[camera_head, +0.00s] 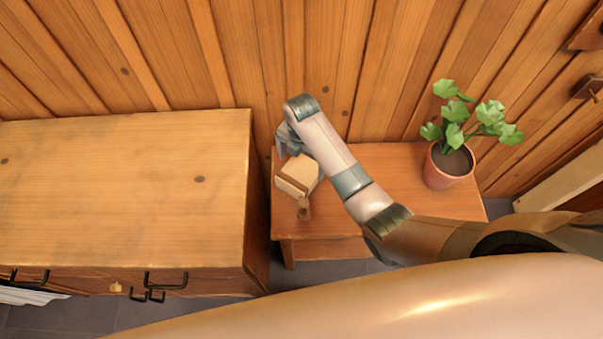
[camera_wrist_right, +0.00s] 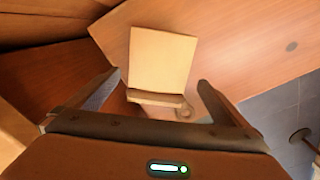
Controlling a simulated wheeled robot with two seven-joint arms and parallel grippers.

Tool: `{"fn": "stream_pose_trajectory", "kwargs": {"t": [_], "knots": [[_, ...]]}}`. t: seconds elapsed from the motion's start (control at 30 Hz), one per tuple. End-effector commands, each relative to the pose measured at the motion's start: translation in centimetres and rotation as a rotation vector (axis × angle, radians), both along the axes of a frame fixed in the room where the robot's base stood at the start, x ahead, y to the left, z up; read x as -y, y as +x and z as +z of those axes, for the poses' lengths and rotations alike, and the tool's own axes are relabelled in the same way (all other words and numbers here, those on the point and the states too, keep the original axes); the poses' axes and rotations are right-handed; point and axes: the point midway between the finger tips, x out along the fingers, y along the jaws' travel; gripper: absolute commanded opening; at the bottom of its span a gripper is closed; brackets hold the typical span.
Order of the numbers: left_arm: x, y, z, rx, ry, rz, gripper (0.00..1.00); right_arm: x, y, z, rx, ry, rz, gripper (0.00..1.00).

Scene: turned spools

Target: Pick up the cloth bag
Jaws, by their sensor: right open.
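A pale beige, boxy item (camera_head: 298,174), which I take to be the cloth bag, sits near the left end of the small wooden table (camera_head: 345,228). In the right wrist view the bag (camera_wrist_right: 160,62) shows as a cream block with a ridge along its near edge. My right gripper (camera_head: 283,148) is at the bag's far left side in the head view, partly hidden by its own wrist. In the right wrist view its open fingers (camera_wrist_right: 158,80) appear on either side of the bag, with gaps; nothing is held. My left gripper is out of view.
A small brown turned piece (camera_head: 304,209) stands close by the bag. A potted plant (camera_head: 447,165) stands at the table's right end. A large wooden cabinet (camera_head: 130,190) with a bare top is on the left. A plank wall (camera_head: 230,60) rises behind.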

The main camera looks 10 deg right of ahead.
Motion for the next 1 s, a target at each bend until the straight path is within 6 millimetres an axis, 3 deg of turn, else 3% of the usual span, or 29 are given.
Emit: {"fn": "stream_pose_trajectory", "kwargs": {"t": [0.2,0.67,1.0], "knots": [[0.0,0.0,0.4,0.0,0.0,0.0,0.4,0.0,-0.1,-2.4,-0.002,0.001,0.0,1.0],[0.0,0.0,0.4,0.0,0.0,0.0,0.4,-0.1,-0.1,-2.8,-0.001,0.001,0.0,1.0],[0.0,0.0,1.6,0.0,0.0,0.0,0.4,-0.8,-0.5,-5.7,-0.004,0.002,0.0,1.0]]}}
